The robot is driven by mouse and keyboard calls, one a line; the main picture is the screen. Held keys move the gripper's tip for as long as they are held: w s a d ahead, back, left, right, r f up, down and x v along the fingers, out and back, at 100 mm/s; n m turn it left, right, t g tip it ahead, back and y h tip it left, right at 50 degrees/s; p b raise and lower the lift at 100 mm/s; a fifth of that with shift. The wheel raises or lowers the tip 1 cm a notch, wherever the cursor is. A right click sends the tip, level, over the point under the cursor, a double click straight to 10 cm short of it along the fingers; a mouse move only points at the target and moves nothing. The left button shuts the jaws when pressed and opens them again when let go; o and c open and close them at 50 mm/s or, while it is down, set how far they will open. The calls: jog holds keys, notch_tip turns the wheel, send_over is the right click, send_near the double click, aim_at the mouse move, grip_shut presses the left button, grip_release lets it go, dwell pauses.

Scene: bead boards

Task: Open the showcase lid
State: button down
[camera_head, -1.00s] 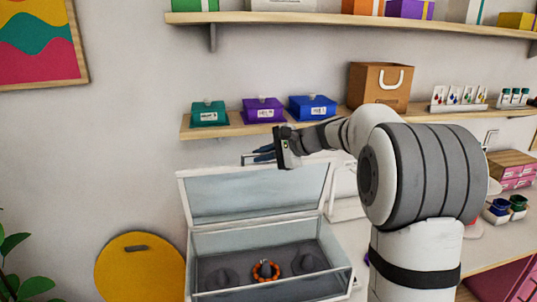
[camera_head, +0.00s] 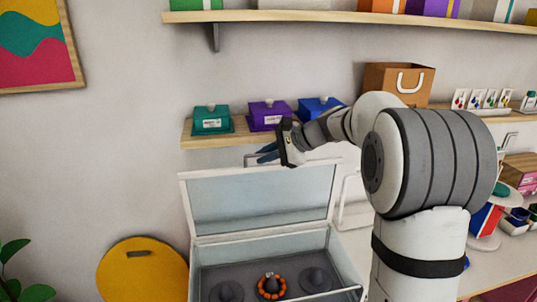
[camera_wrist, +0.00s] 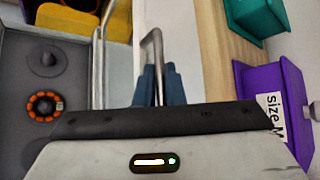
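The glass showcase (camera_head: 212,256) has a white frame and stands low in the middle of the head view. Its lid (camera_head: 262,200) is raised on its hinge, with the pane facing forward and the case open below. My gripper (camera_head: 268,153) is at the lid's top edge. In the wrist view, the blue fingers (camera_wrist: 160,85) stand close on either side of the thin metal lid handle (camera_wrist: 154,45) and appear shut on it. An orange bead bracelet (camera_head: 271,286) rests on a grey stand inside the case; it also shows in the wrist view (camera_wrist: 43,106).
A wooden shelf (camera_head: 190,136) behind the lid holds teal (camera_head: 211,119), purple (camera_head: 268,114) and blue (camera_head: 319,107) boxes, close to my gripper. A yellow round object (camera_head: 142,271) is left of the case.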

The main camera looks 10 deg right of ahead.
jog(key=c, duration=1.6)
grip_release()
jog(key=shift+s, duration=0.15)
jog(key=shift+o, duration=0.4)
jog(key=shift+f, duration=0.1)
